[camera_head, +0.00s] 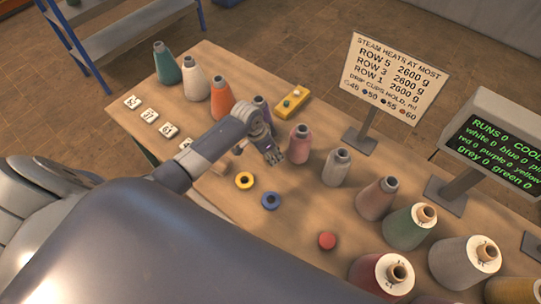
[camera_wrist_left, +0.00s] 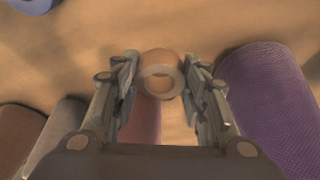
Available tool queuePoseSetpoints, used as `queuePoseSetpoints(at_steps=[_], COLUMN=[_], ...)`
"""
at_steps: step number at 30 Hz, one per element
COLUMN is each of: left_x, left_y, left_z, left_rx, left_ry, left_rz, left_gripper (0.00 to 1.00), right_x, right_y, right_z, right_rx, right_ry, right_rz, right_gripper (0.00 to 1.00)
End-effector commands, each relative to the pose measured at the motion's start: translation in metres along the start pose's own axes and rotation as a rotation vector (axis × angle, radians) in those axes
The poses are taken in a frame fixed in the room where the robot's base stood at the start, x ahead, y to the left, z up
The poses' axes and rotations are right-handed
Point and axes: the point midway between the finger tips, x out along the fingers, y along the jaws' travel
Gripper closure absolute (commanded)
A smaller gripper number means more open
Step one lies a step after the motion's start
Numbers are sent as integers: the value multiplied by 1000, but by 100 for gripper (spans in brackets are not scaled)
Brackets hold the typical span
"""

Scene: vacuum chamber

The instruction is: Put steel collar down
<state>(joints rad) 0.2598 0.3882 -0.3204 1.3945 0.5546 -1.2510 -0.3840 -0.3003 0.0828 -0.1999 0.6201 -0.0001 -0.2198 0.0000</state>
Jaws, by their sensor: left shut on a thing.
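My left gripper (camera_head: 272,152) reaches over the table from the left, beside the pink cone (camera_head: 299,146). In the left wrist view, my left gripper (camera_wrist_left: 160,82) is shut on a small ring, which I take for the steel collar (camera_wrist_left: 160,58). It looks tan in this light, and its open hole faces the camera. In the head view I cannot make out the held collar. My right gripper is not in view.
Several cones stand in a row, including a purple one (camera_wrist_left: 268,105) close to the gripper. A yellow block with buttons (camera_head: 291,103), a sign (camera_head: 394,75), a screen (camera_head: 497,150) and a red disc (camera_head: 327,240) are around. The near table (camera_head: 260,240) has bare wood.

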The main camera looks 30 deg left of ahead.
Motion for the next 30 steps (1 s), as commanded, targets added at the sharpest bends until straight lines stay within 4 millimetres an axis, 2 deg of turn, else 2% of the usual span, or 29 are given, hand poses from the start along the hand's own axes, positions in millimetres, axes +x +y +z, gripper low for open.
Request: queuePoseSetpoints(at_steps=[1, 7, 30], left_x=[6, 22, 38], left_y=[2, 1, 2], left_z=[4, 9, 16], left_rx=[-2, -1, 0], left_ry=[-7, -5, -6], left_rz=[4, 1, 1], left_gripper=[90, 90, 90], right_x=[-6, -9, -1], right_y=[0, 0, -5], right_z=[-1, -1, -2], right_rx=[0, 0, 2], right_ry=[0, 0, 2], right_rz=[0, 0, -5], right_gripper=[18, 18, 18])
